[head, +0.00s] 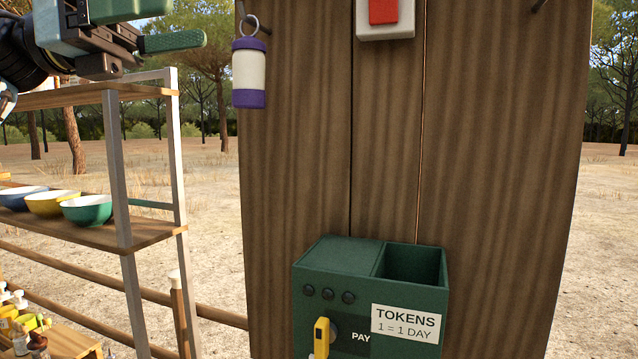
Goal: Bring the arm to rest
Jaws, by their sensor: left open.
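My left gripper (180,24) is at the top left, partly cut off by the upper edge of the head view. Its green fingers are apart and I see nothing between them. It is in the air above the shelf rack and to the left of the wooden post (300,170). My right gripper is not in view.
A purple and white cylinder (249,75) hangs by a ring from a hook on the post, close to the gripper's right. A red and white block (385,18) is above. A green token box (335,285) with a yellow handle (321,337) is below. Bowls (87,210) stand on the shelf (150,233).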

